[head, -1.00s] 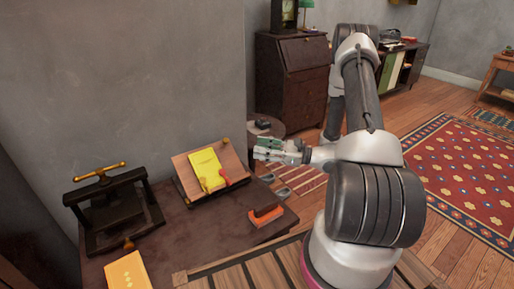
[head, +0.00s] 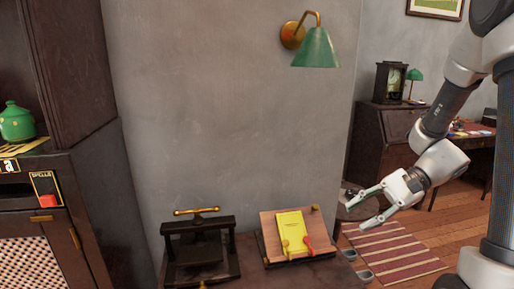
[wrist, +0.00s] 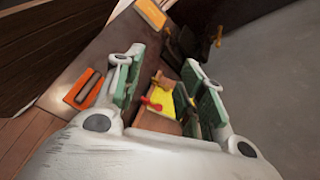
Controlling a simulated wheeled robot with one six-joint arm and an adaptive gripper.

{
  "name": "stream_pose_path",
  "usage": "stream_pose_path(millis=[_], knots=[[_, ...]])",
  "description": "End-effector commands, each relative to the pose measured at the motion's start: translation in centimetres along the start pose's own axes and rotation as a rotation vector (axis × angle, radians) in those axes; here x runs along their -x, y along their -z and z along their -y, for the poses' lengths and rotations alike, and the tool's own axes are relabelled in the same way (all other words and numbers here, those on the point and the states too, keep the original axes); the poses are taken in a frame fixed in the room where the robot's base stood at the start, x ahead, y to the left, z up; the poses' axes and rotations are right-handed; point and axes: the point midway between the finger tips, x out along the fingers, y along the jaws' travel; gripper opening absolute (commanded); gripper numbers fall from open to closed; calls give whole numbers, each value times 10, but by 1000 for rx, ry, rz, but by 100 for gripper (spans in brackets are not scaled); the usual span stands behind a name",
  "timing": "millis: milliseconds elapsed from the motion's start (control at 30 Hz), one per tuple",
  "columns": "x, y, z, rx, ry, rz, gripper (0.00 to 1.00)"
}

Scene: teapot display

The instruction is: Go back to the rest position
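My gripper (head: 358,213) hangs at the right of the head view, its two fingers spread apart with nothing between them. It is in the air, right of the book stand. In the wrist view my gripper (wrist: 166,82) also shows open, with green pads on both fingers. In the head view the yellow book (head: 291,228) leans on the tilted wooden stand (head: 270,226), apart from my gripper.
A dark press (head: 200,250) stands left of the stand. A green teapot (head: 16,122) sits on the cabinet (head: 88,170) at far left. A green wall lamp (head: 316,48) juts out above.

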Motion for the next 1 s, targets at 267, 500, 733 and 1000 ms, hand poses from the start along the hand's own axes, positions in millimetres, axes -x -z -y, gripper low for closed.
stream_pose_path(millis=[267,500,733,1000], knots=[[43,-62,-48,403,-367,-323,39],[96,-89,-73,744,-605,-638,39],[132,-104,-78,945,-717,-845,39],[139,-107,-78,982,-739,-888,39]])
